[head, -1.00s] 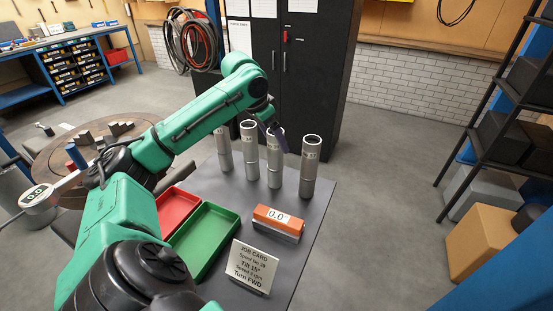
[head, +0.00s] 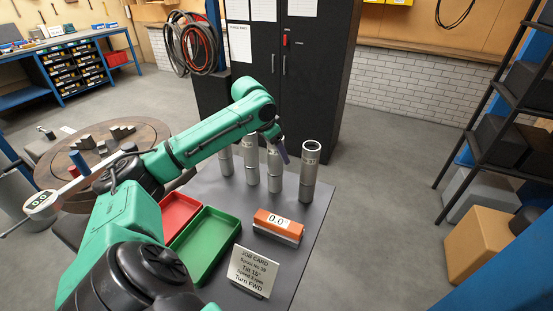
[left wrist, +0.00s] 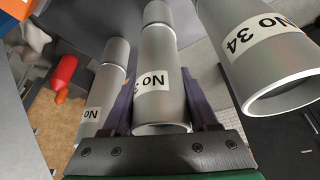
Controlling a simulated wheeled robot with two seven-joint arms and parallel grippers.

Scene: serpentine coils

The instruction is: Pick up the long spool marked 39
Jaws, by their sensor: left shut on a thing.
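Several tall grey metal spools stand upright in a row at the table's back. My left gripper (head: 278,148) is at the third spool from the left (head: 274,172). In the left wrist view, its two purple fingers (left wrist: 163,108) are on either side of the middle spool (left wrist: 160,70) and shut on it. That spool's label reads "No", with its number hidden or too unclear to read. The spool to its right (left wrist: 262,60) is marked No 34. The one to its left (left wrist: 100,100) shows only part of its label. My right gripper is out of view.
A dark cabinet (head: 300,60) stands behind. The rightmost spool (head: 310,172) is close by.

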